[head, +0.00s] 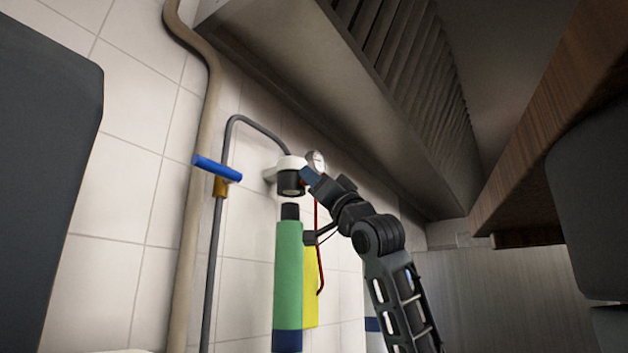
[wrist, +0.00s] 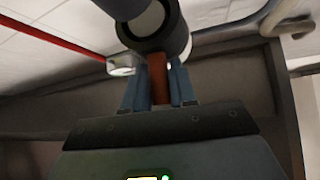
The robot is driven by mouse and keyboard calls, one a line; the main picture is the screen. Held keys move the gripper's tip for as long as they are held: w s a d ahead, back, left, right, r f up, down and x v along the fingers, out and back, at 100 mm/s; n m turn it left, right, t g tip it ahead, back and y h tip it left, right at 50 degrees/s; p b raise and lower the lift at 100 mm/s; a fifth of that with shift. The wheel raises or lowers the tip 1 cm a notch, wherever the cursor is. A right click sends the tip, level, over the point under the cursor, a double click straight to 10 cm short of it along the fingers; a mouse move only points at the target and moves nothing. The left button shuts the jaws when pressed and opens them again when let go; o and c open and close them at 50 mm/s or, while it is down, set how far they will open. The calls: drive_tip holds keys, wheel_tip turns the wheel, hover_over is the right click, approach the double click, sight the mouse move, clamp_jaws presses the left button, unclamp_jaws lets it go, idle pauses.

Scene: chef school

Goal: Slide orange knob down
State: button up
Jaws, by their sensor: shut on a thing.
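The orange knob (wrist: 158,86) shows in the wrist view as a short brownish-orange bar between the two blue-grey fingers of my gripper (wrist: 157,72). The fingers are shut on it, one on each side. The knob's upper end meets a dark round cylinder (wrist: 178,37) with a pale round face. In the head view my gripper (head: 309,177) is at the wall fitting, beside the black cylinder (head: 291,184) under a white collar. I cannot make out the orange knob there; the gripper hides it.
A round gauge (head: 316,161) sits just behind my gripper. A grey pipe with a blue handle (head: 217,168) is at left. A metal hood (head: 320,90) slopes overhead.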

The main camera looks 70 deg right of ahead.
clamp_jaws()
drive_tip(key=shift+f+b, duration=1.7)
drive_tip(key=shift+f, duration=0.8)
drive_tip(key=o, duration=0.7)
unclamp_jaws()
drive_tip(key=b+v, duration=0.2)
drive_tip(key=v, duration=0.5)
drive_tip(key=shift+s+a+f, duration=0.1)
drive_tip(key=shift+s+f, duration=0.15)
drive_tip(key=shift+f, duration=0.1)
